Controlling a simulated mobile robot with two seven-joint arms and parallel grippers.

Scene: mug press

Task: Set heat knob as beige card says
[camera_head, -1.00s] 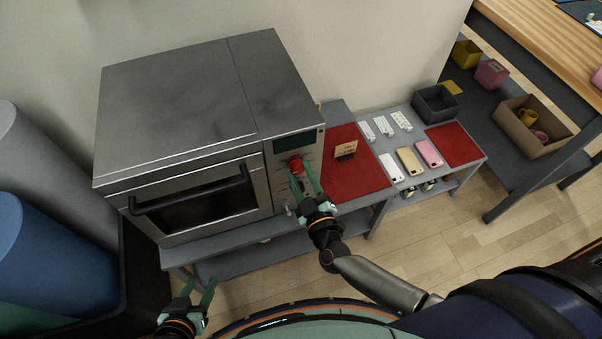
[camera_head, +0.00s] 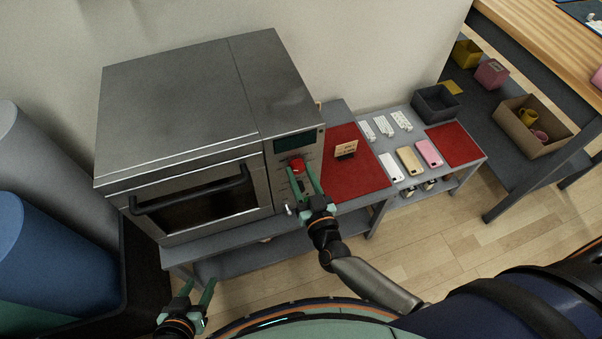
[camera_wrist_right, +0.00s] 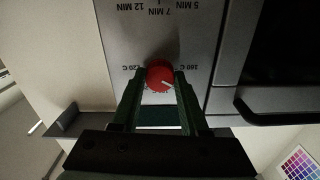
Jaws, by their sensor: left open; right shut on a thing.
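The red heat knob (camera_head: 298,165) is on the front panel of the steel oven (camera_head: 180,90). My right gripper (camera_head: 301,174) is shut on the knob, with one green finger on each side. In the right wrist view the knob (camera_wrist_right: 160,75) sits between the fingertips (camera_wrist_right: 160,82). Its white mark points to the lower right. My left gripper (camera_head: 200,297) is open and empty, low at left.
The red mat (camera_head: 350,180) lies right of the oven. White, beige and pink items (camera_head: 410,160) lie on the grey shelf beyond it, near a dark bin (camera_head: 436,104). The oven door has a black handle (camera_head: 190,192).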

